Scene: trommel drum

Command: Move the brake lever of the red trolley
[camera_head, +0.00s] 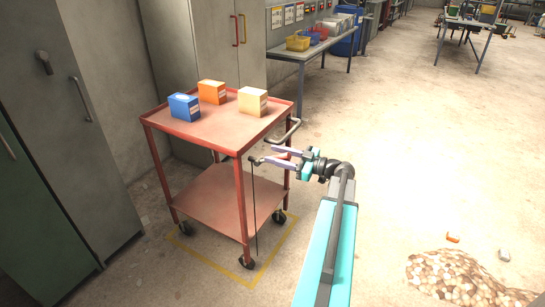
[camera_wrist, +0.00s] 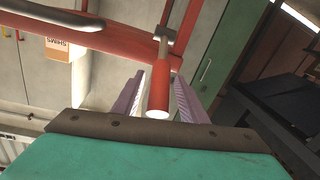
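The red trolley (camera_head: 212,205) stands against the cabinets, with two shelves and dark castors. Its brake lever (camera_head: 256,162) is at the right front post, with a thin dark rod running down towards a castor. In the wrist view the lever's red grip (camera_wrist: 159,92) points towards me on a metal stem. My gripper (camera_head: 273,156) is open beside the post. In the wrist view its two purple fingers (camera_wrist: 157,85) are on either side of the red grip, with gaps showing. In the head view the grip is hard to make out among the fingers.
Blue (camera_head: 184,107), orange (camera_head: 212,92) and pale (camera_head: 252,101) boxes stand on the trolley's top. A push handle (camera_head: 287,134) juts out at its right. A yellow floor outline (camera_head: 215,264) surrounds the castors. A stone pile (camera_head: 450,277) lies at lower right. Floor right of the trolley is mostly clear.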

